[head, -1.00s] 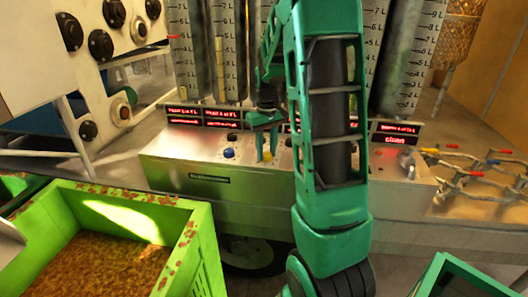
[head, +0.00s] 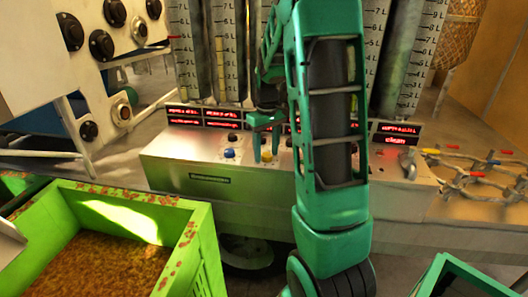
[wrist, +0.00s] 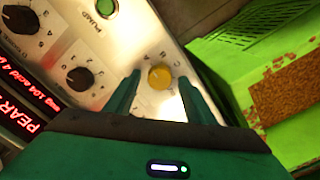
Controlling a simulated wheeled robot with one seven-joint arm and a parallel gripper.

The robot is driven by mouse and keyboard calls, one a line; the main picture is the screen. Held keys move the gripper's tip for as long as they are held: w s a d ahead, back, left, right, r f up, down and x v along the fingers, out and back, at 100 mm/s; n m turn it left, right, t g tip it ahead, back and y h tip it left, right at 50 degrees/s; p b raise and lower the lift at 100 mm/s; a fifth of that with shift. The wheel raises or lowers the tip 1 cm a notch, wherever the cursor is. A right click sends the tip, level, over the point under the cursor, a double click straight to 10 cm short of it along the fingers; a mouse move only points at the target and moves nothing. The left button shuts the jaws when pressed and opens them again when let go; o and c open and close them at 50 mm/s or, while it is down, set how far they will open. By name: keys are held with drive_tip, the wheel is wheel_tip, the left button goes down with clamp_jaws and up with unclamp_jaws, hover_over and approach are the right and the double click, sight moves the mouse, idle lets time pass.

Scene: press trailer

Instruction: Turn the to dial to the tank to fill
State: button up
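A yellow dial (wrist: 160,76) with letters around it sits on the metal control panel (head: 165,160). In the head view the yellow dial (head: 267,156) shows low between the green fingers. My gripper (wrist: 159,80) is open, with one finger on each side of the yellow dial. I cannot tell whether either finger touches it. The gripper (head: 265,150) also shows in the head view, pointing down at the panel. The dial's pointer direction and its "to" label are not readable. Tall graduated tanks (head: 226,50) stand behind the panel, partly hidden by my arm.
Black numbered dials (wrist: 80,78) and a green pump button (wrist: 105,7) lie beside the yellow dial. A blue dial (head: 229,154) is to its left. Red displays (head: 222,118) line the panel's back. A green crate (head: 205,235) stands front left, and pipe valves (head: 470,165) lie at the right.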

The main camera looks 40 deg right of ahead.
sight(266, 154)
wheel_tip(266, 154, up, 11)
drive_tip(key=shift+f, duration=0.15)
idle(0.5)
idle(0.4)
drive_tip(key=s+a+f+m, duration=0.1)
drive_tip(key=s+a, duration=0.3)
drive_tip(key=s, duration=0.4)
drive_tip(key=s+a+f+m, duration=0.2)
drive_tip(key=s+a, duration=0.2)
drive_tip(key=s, duration=0.5)
drive_tip(key=s+a+f+m, duration=0.2)
drive_tip(key=s+a, duration=0.3)
drive_tip(key=s, duration=0.4)
drive_tip(key=shift+a+f, duration=0.1)
